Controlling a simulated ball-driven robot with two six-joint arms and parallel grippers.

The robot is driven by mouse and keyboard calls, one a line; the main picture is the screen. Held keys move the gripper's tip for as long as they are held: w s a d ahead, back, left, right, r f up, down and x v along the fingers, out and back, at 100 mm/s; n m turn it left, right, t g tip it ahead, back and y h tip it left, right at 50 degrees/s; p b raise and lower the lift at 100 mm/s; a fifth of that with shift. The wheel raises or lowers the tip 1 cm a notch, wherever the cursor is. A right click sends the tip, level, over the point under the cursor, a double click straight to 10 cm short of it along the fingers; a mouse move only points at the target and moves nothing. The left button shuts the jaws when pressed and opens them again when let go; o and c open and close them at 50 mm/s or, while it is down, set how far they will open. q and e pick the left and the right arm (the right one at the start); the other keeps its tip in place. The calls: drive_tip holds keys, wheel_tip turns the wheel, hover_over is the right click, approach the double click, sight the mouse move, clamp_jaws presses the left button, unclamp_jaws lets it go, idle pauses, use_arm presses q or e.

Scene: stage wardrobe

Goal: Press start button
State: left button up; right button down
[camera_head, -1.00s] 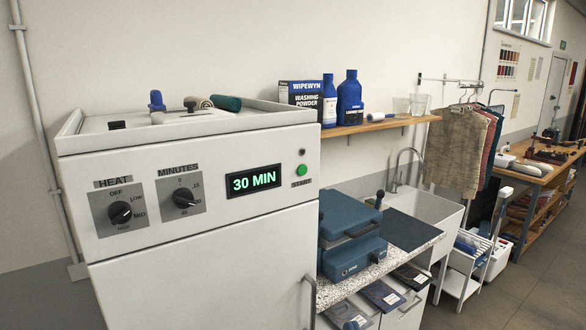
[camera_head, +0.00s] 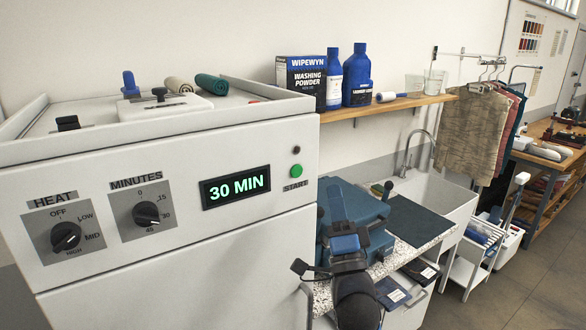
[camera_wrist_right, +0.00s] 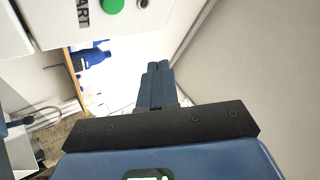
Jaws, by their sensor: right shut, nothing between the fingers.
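The round green start button (camera_head: 296,170) is on the white machine's front panel, above the word START. It also shows at the top edge of the right wrist view (camera_wrist_right: 113,5), partly cut off. My right gripper (camera_head: 334,190) is below and to the right of the button in the head view, apart from it. Its blue fingers (camera_wrist_right: 157,72) are shut together and empty. The display (camera_head: 236,187) left of the button reads 30 MIN in green. My left gripper is not in view.
The heat knob (camera_head: 66,236) and minutes knob (camera_head: 148,214) are left of the display. A blue case (camera_head: 372,212) stands on the speckled counter behind my right gripper. A wooden shelf (camera_head: 420,104) with washing products is above. The space before the panel is clear.

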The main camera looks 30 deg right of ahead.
sight(297, 171)
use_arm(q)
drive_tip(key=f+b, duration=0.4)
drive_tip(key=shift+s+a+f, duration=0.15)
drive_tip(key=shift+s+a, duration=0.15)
use_arm(e)
drive_tip(key=shift+m, duration=0.4)
drive_tip(key=w, duration=0.2)
drive_tip(key=w+a, duration=0.1)
drive_tip(key=w, duration=0.5)
drive_tip(key=shift+w+a, duration=0.1)
drive_tip(key=shift+a, duration=0.1)
drive_tip(key=shift+r, duration=0.1)
use_arm(q)
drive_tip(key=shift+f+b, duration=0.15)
drive_tip(key=shift+b, duration=0.25)
idle(1.2)
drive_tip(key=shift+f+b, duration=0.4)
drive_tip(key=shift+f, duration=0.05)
use_arm(e)
drive_tip(key=shift+w+y, duration=0.3)
drive_tip(key=shift+w, duration=0.1)
